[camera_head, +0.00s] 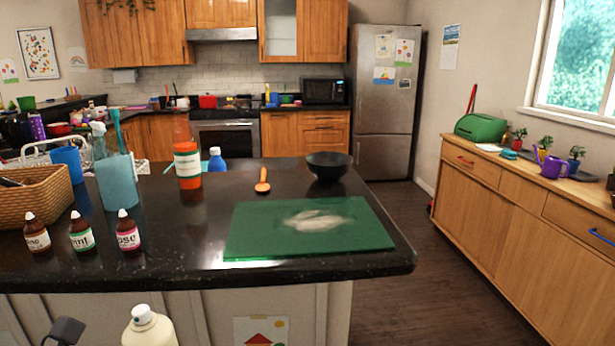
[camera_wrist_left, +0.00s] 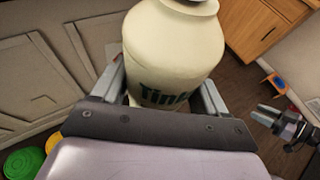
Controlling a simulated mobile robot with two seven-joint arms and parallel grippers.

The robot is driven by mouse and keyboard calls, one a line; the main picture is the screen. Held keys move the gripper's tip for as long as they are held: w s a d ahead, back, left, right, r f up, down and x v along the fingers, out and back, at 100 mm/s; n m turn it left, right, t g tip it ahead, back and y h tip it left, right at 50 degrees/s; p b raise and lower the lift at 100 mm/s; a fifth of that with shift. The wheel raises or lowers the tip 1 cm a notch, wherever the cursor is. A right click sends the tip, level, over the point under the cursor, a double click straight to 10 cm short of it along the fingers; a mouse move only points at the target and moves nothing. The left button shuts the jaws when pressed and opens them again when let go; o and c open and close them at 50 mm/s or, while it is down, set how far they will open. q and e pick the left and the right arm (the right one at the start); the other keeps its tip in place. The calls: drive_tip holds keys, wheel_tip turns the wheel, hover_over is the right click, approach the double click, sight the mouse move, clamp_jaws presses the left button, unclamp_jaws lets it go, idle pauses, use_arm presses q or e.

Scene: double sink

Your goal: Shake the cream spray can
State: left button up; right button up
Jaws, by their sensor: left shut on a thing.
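The cream spray can (camera_head: 149,328) shows at the bottom edge of the head view, with its white cap and shoulder up; the rest of it is cut off. In the left wrist view the cream can (camera_wrist_left: 178,48) carries dark green lettering, and its top is cut off. My left gripper (camera_wrist_left: 165,90) is shut on its body, one finger on each side. The can is held in front of the island, clear of the counter top.
Floor is free right of the island.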

sight(137, 312)
use_arm(q)
wheel_tip(137, 312, up, 13)
drive_tip(key=shift+r, duration=0.1)
drive_tip(key=shift+f, duration=6.7)
wheel_tip(137, 312, up, 13)
drive_tip(key=shift+r, duration=0.2)
wheel_tip(137, 312, down, 13)
drive_tip(key=shift+f, duration=0.1)
drive_tip(key=shift+w+r, duration=0.1)
drive_tip(key=shift+r, duration=0.15)
wheel_tip(137, 312, up, 13)
drive_tip(key=shift+f, duration=0.15)
wheel_tip(137, 312, down, 13)
drive_tip(key=shift+f, duration=0.15)
drive_tip(key=shift+r, duration=6.65)
wheel_tip(137, 312, down, 13)
drive_tip(key=shift+f, duration=0.15)
